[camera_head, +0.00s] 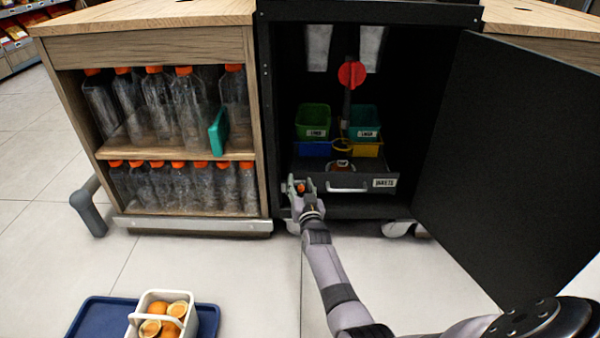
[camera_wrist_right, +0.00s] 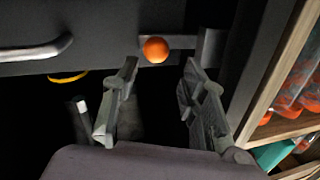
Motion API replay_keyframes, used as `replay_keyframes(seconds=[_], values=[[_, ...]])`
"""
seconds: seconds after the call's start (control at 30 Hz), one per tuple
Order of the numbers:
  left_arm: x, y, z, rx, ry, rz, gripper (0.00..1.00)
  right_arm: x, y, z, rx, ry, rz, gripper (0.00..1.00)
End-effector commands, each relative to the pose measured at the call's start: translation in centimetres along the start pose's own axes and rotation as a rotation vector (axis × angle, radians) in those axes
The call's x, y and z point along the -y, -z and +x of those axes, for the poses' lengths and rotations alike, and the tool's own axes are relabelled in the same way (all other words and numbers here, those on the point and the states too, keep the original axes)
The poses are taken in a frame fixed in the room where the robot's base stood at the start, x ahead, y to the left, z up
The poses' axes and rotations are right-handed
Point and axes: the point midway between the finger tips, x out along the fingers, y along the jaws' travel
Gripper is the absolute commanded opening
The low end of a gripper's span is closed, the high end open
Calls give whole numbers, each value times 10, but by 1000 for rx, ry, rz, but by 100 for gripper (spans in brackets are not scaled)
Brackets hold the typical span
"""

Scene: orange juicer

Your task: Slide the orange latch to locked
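The orange latch shows as a round orange knob (camera_wrist_right: 155,49) on the dark drawer front in the right wrist view, beside a small grey bracket (camera_wrist_right: 208,47). In the head view the knob (camera_head: 301,188) is small, at the left end of the drawer front and partly framed by my right gripper. My right gripper (camera_wrist_right: 160,88) is open, its fingers apart on either side of the knob's line, with nothing between them. A gap seems to remain between fingertips and knob; contact cannot be told. My left gripper is not in view.
The drawer (camera_head: 384,183) has a silver handle (camera_head: 347,190) and sits low in the black cabinet. Green, teal, blue and yellow bins stand above it. The cabinet door (camera_head: 505,150) stands open at right. A bottle shelf (camera_head: 180,150) is at left.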

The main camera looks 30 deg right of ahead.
Motion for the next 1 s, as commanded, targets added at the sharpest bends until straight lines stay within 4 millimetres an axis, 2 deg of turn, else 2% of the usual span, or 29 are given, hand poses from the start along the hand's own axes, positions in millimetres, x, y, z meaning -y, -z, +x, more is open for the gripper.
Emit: replay_keyframes(seconds=[0.2,0.4,0.6,1.0], values=[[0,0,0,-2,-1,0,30,9,40,0,-3,1,2,39],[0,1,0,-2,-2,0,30,14,65,0,0,1,1,39],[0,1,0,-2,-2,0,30,16,72,0,2,1,-1,39],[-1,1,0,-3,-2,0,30,16,72,0,2,1,-1,39]])
